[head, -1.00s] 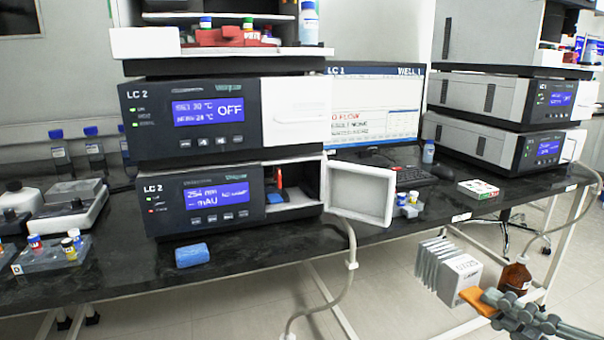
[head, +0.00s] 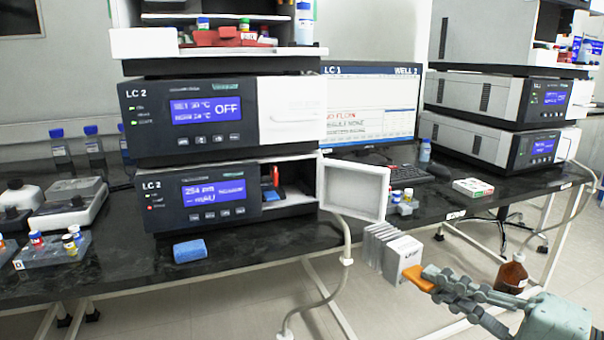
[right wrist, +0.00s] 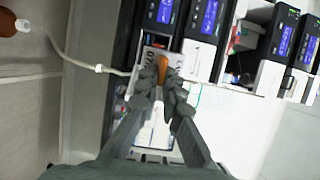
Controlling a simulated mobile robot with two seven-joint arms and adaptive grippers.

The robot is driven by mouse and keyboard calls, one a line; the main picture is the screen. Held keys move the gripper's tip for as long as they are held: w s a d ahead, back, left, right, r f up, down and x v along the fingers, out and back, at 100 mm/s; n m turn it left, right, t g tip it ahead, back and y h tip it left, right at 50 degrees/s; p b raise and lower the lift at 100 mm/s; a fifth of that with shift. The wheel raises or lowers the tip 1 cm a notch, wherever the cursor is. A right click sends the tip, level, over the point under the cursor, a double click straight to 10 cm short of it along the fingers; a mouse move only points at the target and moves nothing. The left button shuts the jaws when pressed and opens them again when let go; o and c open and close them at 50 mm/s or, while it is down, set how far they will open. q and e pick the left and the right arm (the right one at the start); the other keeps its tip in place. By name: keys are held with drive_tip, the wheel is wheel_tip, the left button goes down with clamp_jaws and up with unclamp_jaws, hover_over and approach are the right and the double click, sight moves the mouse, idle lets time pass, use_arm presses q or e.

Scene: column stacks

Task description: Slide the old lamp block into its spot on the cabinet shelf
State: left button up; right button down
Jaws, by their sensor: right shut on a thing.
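The lamp block (head: 403,256) is a pale block with several thin fins and an orange tab (head: 413,277). My right gripper (head: 430,280) is shut on the orange tab and holds the block in the air in front of the bench edge. In the right wrist view the orange tab (right wrist: 173,68) sits between the fingertips, with the labelled block face (right wrist: 148,60) beyond. The lower LC 2 unit has an open compartment (head: 295,199) with a red and a blue item inside. The block is outside it, to the right and nearer. My left gripper is out of view.
The compartment's white door (head: 352,187) stands open to the right, between opening and block. A brown bottle (head: 512,276) is at the right. A pale hose (head: 345,260) hangs below the door.

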drive_tip(key=w+d+f+m+t+h, duration=0.2)
drive_tip(key=f+m+h, duration=0.25)
drive_tip(key=f, duration=0.25)
drive_tip(key=w+d+f+m+t+h, duration=0.2)
drive_tip(key=f+m+t+h, duration=0.1)
drive_tip(key=f+h, duration=0.4)
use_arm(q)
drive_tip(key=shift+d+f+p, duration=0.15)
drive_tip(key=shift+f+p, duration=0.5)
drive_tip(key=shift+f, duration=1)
use_arm(e)
drive_tip(key=shift+m+h, duration=0.25)
drive_tip(key=shift+m, duration=0.2)
drive_tip(key=shift+s+a+r, duration=0.1)
drive_tip(key=shift+a+r, duration=0.1)
drive_tip(key=shift+a, duration=0.45)
drive_tip(key=shift+w+a+r, duration=0.1)
drive_tip(key=shift+a+r, duration=0.15)
drive_tip(key=shift+a, duration=0.45)
drive_tip(key=shift+s+a+r, duration=0.1)
drive_tip(key=shift+a+r, duration=0.1)
drive_tip(key=shift+a, duration=0.45)
